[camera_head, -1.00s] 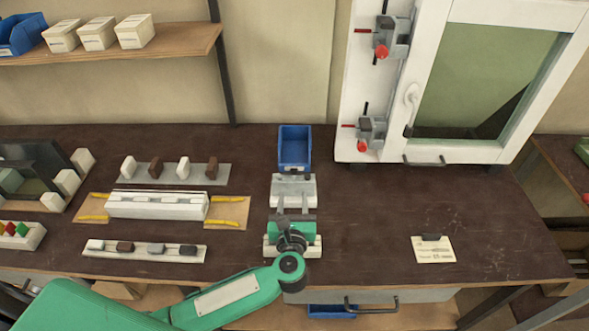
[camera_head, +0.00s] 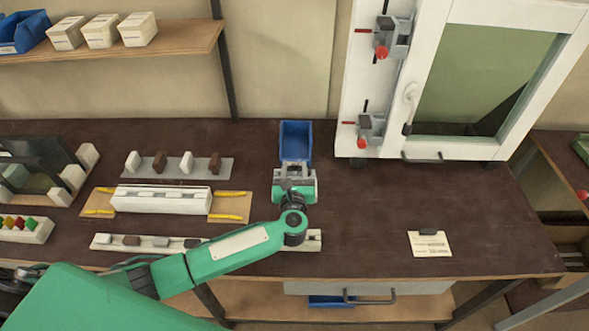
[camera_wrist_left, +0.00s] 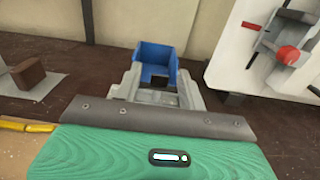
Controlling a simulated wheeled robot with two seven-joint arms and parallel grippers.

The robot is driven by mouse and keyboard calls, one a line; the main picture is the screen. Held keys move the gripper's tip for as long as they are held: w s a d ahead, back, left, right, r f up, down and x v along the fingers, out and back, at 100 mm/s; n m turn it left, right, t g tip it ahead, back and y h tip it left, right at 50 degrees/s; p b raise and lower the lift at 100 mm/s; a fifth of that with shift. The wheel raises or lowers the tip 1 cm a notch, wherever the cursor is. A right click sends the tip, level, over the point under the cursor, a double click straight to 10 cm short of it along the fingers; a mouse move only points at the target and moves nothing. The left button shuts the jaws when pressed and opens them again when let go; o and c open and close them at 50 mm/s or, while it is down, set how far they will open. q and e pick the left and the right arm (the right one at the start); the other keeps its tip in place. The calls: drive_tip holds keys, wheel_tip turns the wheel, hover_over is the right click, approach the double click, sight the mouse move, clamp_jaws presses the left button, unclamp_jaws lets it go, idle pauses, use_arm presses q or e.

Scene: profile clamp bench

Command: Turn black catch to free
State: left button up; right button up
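My left gripper (camera_head: 296,164) is just in front of the blue bin (camera_head: 296,140) at the table's middle. In the left wrist view its two grey fingers (camera_wrist_left: 160,84) stand apart, with the blue bin (camera_wrist_left: 150,57) beyond them and no held object visible. I cannot single out the black catch with certainty. A white handle with a black end (camera_head: 408,118) is on the white-framed door or window (camera_head: 398,145). A small black pull (camera_head: 422,158) is on its lower edge. My right gripper is not in view.
Two grey clamps with red knobs (camera_head: 382,51) are on the frame's left side. Racks of small blocks (camera_head: 180,167) and a white profile (camera_head: 165,200) with yellow-handled parts are on the left. A label card (camera_head: 430,243) lies at right. The table's centre right is clear.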

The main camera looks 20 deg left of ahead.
use_arm(q)
clamp_jaws()
